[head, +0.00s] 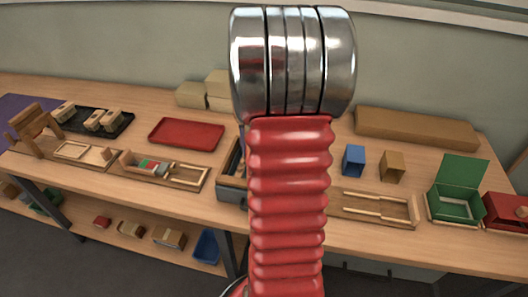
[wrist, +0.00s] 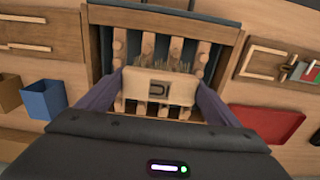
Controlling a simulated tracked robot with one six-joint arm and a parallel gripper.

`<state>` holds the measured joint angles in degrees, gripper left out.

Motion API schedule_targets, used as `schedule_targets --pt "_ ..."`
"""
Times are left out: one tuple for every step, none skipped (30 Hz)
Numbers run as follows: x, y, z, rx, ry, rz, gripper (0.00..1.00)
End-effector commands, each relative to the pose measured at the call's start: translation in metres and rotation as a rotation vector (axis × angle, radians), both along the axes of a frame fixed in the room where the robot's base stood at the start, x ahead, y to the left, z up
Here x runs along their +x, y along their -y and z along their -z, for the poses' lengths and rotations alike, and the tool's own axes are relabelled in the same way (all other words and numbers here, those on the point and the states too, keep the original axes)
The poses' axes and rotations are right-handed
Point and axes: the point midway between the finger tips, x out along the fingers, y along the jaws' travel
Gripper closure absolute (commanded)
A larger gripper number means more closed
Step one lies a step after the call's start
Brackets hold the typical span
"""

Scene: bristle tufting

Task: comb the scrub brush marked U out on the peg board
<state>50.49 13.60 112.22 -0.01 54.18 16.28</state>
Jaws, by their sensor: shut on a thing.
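The scrub brush (wrist: 158,88) is a pale wooden block with a dark, sideways-turned U on its upper face, in the middle of the wrist view. My gripper (wrist: 160,81) is shut on it, one purple finger at each end. Tan bristles show past its far edge, among the pegs. The peg board (wrist: 119,45) has rows of upright wooden pegs in a wood-framed bay with dark lining. The brush lies over the pegs; whether its bristles touch the board is hidden. In the head view my arm covers gripper and brush; only the bay's left edge (head: 232,188) shows.
A blue box (wrist: 45,99) and a tan box (wrist: 8,92) stand left of the bay in the wrist view; a red tray (wrist: 268,122) lies right. The head view shows several blocks on a black tray (head: 72,124) and a green open box (head: 455,209).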

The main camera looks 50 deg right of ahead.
Motion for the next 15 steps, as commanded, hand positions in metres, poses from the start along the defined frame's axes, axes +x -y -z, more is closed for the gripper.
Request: schedule_targets --pt "0.001 0.003 0.000 0.000 0.000 0.000 0.32" --pt "0.002 0.005 0.000 0.000 0.000 0.000 0.32" --pt "0.003 0.007 0.000 0.001 0.000 0.000 0.32" --pt "0.003 0.008 0.000 0.001 0.000 0.000 0.32" --pt "0.004 0.010 0.000 0.000 0.000 0.000 0.32" --pt "0.005 0.012 -0.001 0.000 0.000 0.000 0.32" --pt "0.006 0.014 -0.001 -0.001 0.000 0.000 0.32" --pt "0.007 0.015 -0.001 -0.001 0.000 0.000 0.32" --pt "0.007 0.016 -0.001 0.000 0.000 0.000 0.32" --pt "0.008 0.017 -0.001 0.000 0.000 -0.001 0.32" --pt "0.008 0.018 -0.001 0.000 0.000 -0.001 0.32" --pt "0.008 0.019 -0.001 0.000 0.000 -0.001 0.32" --pt "0.008 0.019 -0.001 0.000 0.000 -0.001 0.32" --pt "0.008 0.019 -0.001 0.000 0.000 -0.001 0.32" --pt "0.008 0.019 -0.001 -0.001 0.000 -0.001 0.32"
